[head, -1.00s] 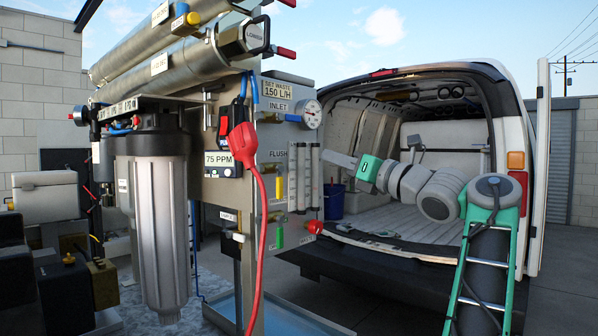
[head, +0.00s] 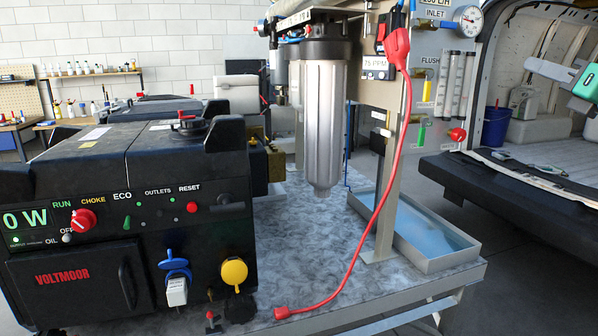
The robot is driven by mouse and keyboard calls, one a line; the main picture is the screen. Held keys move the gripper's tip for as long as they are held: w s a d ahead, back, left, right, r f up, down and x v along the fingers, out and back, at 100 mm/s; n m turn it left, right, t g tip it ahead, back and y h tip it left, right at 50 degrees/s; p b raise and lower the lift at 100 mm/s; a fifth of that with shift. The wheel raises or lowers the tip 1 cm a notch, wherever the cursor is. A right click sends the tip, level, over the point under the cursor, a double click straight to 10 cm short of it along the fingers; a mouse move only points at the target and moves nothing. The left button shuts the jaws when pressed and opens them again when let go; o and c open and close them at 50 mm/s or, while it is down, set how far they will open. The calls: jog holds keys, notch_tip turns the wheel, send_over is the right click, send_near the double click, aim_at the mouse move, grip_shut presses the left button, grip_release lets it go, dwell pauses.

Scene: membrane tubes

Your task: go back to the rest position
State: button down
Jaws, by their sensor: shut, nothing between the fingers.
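My gripper (head: 534,66) is at the right edge, a pale grey end beyond a green band on my arm. It looks shut and empty, and points left in the air in front of the open van. The rest of my arm is cut off by the frame edge. The gripper is apart from the frame panel with its gauge (head: 467,19) and flow tubes (head: 456,86), to the left of it.
A red cable (head: 385,185) hangs from the panel to the bench's front edge. A shallow tray (head: 445,262) lies at right. The van's bed (head: 480,185) is behind.

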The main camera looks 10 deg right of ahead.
jog(key=w+a+f+m+g+h+p, duration=0.25)
jog(key=w+a+m, duration=0.25)
jog(key=w+m, duration=0.55)
jog(key=w+a+f+m+g+p, duration=0.2)
jog(key=a+f+m+g+p, duration=0.25)
jog(key=a+f+m, duration=0.9)
jog(key=s+a+f+m+g+p, duration=0.1)
jog(key=s+a+f+m+g, duration=0.2)
jog(key=s+a+f, duration=0.45)
jog(key=s+a+f+m+g+p, duration=0.25)
jog(key=a+f, duration=0.25)
jog(key=f, duration=0.5)
jog(key=s+a+f+m+g, duration=0.2)
jog(key=s+f, duration=0.4)
jog(key=s, duration=0.2)
jog(key=s+a+f+m+g, duration=0.2)
jog(key=s+f+m+g, duration=0.1)
jog(key=s+f, duration=0.3)
jog(key=shift+s+f+p, duration=0.15)
jog(key=shift+s+p, duration=0.15)
jog(key=shift+s, duration=0.65)
